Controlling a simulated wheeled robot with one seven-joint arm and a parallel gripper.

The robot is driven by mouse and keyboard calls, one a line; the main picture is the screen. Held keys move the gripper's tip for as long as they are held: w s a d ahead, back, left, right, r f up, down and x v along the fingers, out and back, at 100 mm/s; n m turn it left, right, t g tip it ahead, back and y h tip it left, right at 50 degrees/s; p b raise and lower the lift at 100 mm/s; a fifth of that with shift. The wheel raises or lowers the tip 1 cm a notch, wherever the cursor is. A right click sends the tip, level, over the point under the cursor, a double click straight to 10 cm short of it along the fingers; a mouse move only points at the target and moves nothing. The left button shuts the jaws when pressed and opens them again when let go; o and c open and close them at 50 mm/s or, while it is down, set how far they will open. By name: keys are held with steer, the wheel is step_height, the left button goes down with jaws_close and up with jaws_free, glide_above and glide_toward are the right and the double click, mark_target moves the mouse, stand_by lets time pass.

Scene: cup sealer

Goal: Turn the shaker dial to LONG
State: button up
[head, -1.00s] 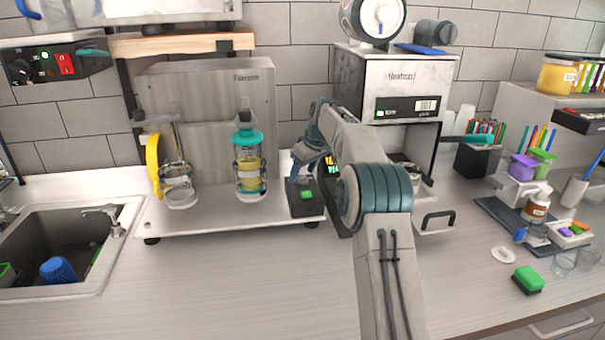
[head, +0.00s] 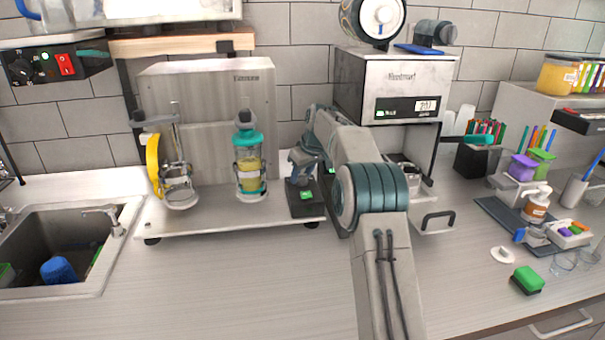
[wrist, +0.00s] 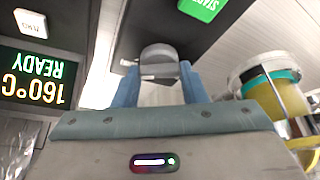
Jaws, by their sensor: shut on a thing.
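The shaker's dial (wrist: 160,62) is a grey knob on a dark control box (head: 306,206). In the wrist view it sits between the two blue fingers of my gripper (wrist: 158,82), which is shut on it. In the head view my gripper (head: 303,170) is over the back of the control box and hides the dial. A green START button (wrist: 202,6) is on the same box and also shows in the head view (head: 307,195). The dial's pointer and its LONG mark cannot be made out.
A clear cup with yellow liquid and a teal top (head: 249,172) stands in the machine left of the box. A display reading 160°C READY (wrist: 38,78) is close beside my gripper. The sealer (head: 395,85) stands right, behind my arm.

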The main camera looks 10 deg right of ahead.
steer(key=o, duration=1)
steer(key=v, duration=1.4)
steer(key=shift+s, duration=0.1)
